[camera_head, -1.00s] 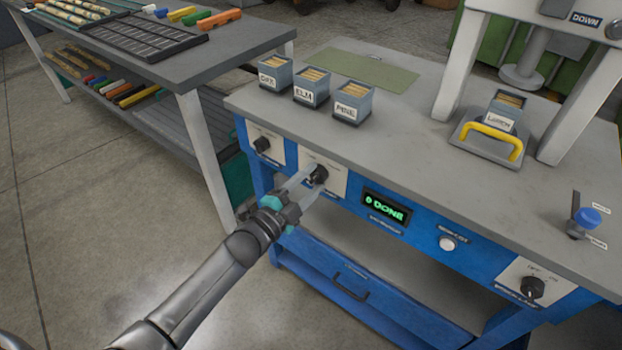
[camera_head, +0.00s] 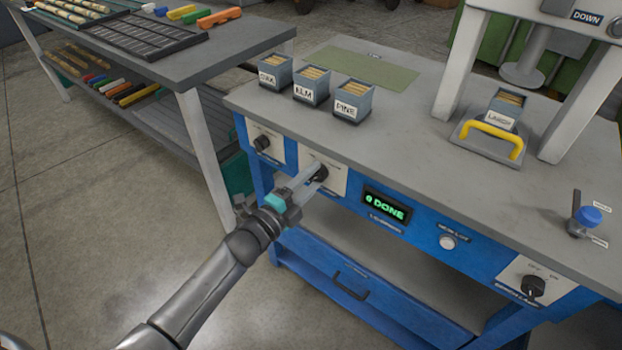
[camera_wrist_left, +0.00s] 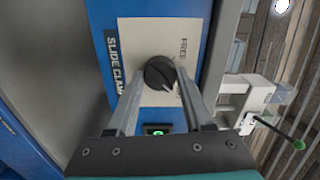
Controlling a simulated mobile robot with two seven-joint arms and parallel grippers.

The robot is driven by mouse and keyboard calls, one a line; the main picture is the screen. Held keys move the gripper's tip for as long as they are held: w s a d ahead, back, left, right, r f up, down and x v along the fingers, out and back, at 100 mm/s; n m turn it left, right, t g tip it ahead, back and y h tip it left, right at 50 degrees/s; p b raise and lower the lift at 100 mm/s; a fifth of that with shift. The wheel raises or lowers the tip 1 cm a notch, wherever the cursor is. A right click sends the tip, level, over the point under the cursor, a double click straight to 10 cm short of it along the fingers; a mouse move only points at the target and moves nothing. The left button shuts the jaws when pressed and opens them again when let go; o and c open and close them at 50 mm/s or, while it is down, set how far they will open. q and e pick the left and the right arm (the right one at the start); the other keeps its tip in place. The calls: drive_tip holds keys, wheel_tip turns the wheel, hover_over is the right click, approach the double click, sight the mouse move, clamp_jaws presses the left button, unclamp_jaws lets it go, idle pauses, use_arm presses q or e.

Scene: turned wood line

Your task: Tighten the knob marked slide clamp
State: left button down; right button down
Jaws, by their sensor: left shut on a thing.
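The slide clamp knob (camera_wrist_left: 159,73) is a black round knob on a cream plate (camera_wrist_left: 141,47) on the blue front of the bench. In the left wrist view the plate sits sideways, with the words SLIDE CLAMP along its left edge. My left gripper (camera_wrist_left: 159,85) is shut on this knob, one finger on each side of it. In the head view my left gripper (camera_head: 312,178) reaches the same knob (camera_head: 320,173) from the front left, covering part of the plate. My right gripper is not in view.
Another black knob (camera_head: 262,143) is on the plate to the left. A display (camera_head: 386,207) reading "0 DONE", a white button (camera_head: 447,242) and a knob (camera_head: 533,286) lie to the right. Labelled bins (camera_head: 353,102) and a yellow-handled plate (camera_head: 487,142) stand on the bench. A drawer (camera_head: 360,290) is below.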

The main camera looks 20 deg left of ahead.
use_arm(q)
drive_tip(key=shift+c, duration=1.5)
unclamp_jaws()
drive_tip(key=shift+s, duration=0.15)
drive_tip(key=shift+s+a, duration=0.15)
drive_tip(key=shift+s, duration=0.1)
drive_tip(key=p+v, duration=0.3)
drive_tip(key=v, duration=1.1)
drive_tip(key=shift+s, duration=0.2)
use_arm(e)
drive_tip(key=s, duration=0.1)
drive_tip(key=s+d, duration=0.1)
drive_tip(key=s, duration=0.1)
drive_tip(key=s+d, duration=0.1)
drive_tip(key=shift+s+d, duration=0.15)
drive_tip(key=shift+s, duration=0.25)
use_arm(q)
drive_tip(key=shift+a, duration=0.1)
